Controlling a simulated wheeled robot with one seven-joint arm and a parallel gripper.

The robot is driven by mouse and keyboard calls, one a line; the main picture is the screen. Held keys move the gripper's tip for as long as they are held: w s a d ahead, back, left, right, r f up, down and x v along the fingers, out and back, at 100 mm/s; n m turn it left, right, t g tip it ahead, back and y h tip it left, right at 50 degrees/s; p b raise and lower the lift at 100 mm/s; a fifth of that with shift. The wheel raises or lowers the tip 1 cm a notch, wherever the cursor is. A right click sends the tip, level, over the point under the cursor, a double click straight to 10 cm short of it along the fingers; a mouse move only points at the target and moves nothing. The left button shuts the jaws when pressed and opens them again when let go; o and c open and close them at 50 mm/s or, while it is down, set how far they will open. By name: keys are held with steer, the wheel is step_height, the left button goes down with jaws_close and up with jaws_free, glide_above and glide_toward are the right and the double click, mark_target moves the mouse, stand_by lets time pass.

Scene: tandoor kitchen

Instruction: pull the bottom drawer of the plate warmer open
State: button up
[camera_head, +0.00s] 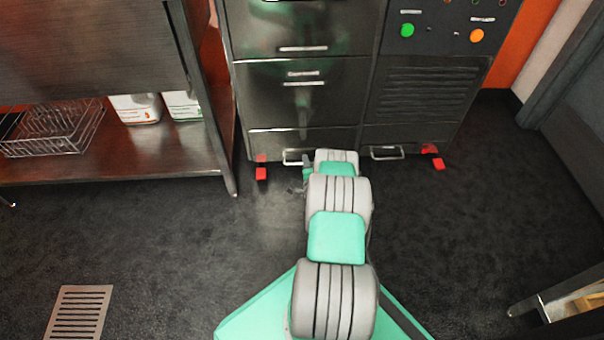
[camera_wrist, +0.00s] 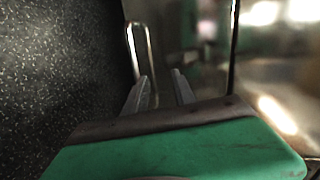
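The plate warmer is a dark steel cabinet (camera_head: 420,95) at the top of the head view. Its bottom drawer (camera_head: 345,142) is a low panel near the floor and looks flush with the front. A pale bar handle (camera_head: 297,163) sits at its lower edge; my arm partly covers this area. In the wrist view the handle (camera_wrist: 150,50) is a thin metal loop beyond my fingers. My gripper (camera_wrist: 161,76) is open, with an empty-looking gap. The loop's near end overlaps the left finger and the gap in the picture; I cannot tell if they touch. The fingertips are hidden in the head view.
A second low handle (camera_head: 387,153) is right of my arm. A steel table (camera_head: 120,160) with a wire basket (camera_head: 55,128) is at left. A floor drain (camera_head: 79,312) lies front left. Dark floor is clear around my arm.

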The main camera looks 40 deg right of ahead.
step_height(320, 180, down, 5)
steer(key=s+d+m+h, duration=0.1)
steer(key=s+m, duration=0.1)
steer(key=s, duration=0.1)
steer(key=b+x, duration=0.1)
steer(key=x, duration=0.1)
steer(key=b+x, duration=0.2)
steer(key=x, duration=0.1)
steer(key=b+x, duration=0.1)
steer(key=x, duration=0.1)
steer(key=shift+w+r, duration=0.2)
steer(key=shift+w, duration=0.2)
jaws_close()
stand_by(0.5)
